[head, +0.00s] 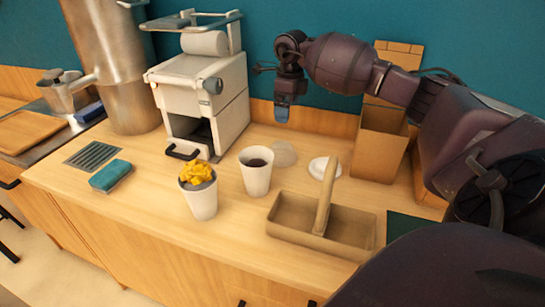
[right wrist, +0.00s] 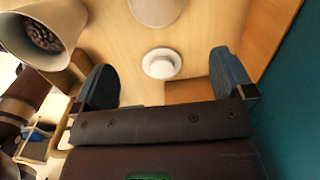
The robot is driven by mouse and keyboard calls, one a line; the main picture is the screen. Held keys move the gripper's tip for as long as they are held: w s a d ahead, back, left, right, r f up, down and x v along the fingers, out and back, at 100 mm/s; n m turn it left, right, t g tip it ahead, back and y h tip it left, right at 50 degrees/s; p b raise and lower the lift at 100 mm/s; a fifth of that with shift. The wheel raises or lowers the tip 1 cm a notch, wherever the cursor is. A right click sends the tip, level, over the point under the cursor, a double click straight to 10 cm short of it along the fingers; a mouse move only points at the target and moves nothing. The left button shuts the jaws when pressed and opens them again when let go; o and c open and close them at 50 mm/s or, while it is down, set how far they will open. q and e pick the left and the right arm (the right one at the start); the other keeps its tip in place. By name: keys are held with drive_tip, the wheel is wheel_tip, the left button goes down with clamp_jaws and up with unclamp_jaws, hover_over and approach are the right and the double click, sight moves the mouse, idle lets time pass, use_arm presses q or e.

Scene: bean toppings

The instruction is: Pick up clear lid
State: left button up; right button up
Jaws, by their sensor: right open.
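The clear lid (head: 284,153) is a pale, see-through dome lying on the counter behind the cup of dark beans. In the right wrist view, a pale round shape at the top edge looks like the same clear lid (right wrist: 156,10), partly cut off. A white lid (head: 322,168) lies to its right; it also shows between my fingers in the right wrist view (right wrist: 161,64). My right gripper (head: 282,112) is above the counter near the back wall, higher than the lids. Its fingers (right wrist: 162,62) are open and empty. My left gripper is not in view.
A white cup with dark beans (head: 257,178) and a cup with yellow topping (head: 202,204) stand in front. A brown handled carrier (head: 290,215) is at front right, a brown paper bag (head: 380,145) behind it. A white machine (head: 232,118) stands left of the lids.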

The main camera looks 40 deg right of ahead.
sight(282, 145)
drive_tip(key=f, duration=0.4)
drive_tip(key=shift+w+b, duration=0.3)
drive_tip(key=shift+b, duration=0.1)
drive_tip(key=shift+s+f, duration=0.1)
drive_tip(key=shift+f, duration=0.2)
wheel_tip(282, 145, down, 4)
drive_tip(key=shift+f, duration=0.2)
drive_tip(key=shift+w+a+f+b, duration=0.1)
drive_tip(key=shift+f+b, duration=0.05)
drive_tip(key=shift+f, duration=0.75)
drive_tip(key=shift+w+a+f+b, duration=0.15)
drive_tip(key=shift+f, duration=0.8)
drive_tip(key=shift+w+a+f+b, duration=0.1)
drive_tip(key=shift+f+b, duration=0.05)
drive_tip(key=shift+f, duration=0.75)
drive_tip(key=shift+c, duration=0.5)
drive_tip(key=c, duration=0.7)
drive_tip(key=shift+o, duration=0.2)
